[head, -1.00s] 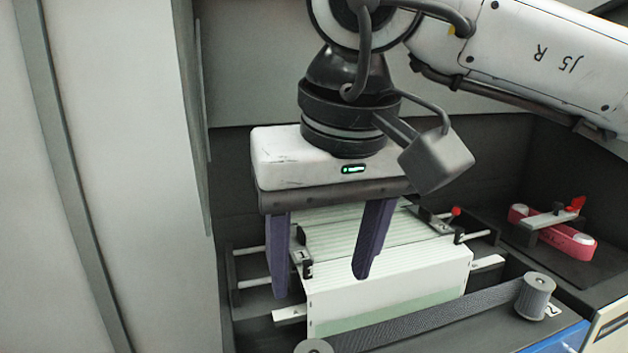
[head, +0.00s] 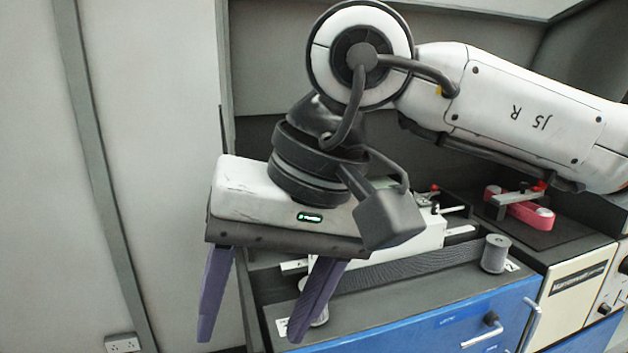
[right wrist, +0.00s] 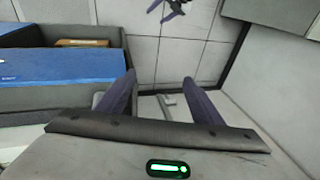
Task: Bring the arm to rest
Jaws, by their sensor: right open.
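My right gripper (head: 250,335) is open, its two purple fingers apart and pointing down with nothing between them. In the head view it hangs left of and in front of the printer-like unit, and its body covers part of that unit. In the right wrist view the open fingers (right wrist: 158,80) show with pale floor beyond them. Small purple fingers, which look like my left gripper (right wrist: 172,12), show at the top of that view, too small to tell their opening.
A dark ribbon (head: 400,268) runs to a grey spool (head: 496,254). The white card block (head: 420,238) is mostly hidden behind my gripper. A red-pink device (head: 522,212) sits at the back right. Blue drawers (head: 430,325) front the unit. A wall (head: 150,120) stands left.

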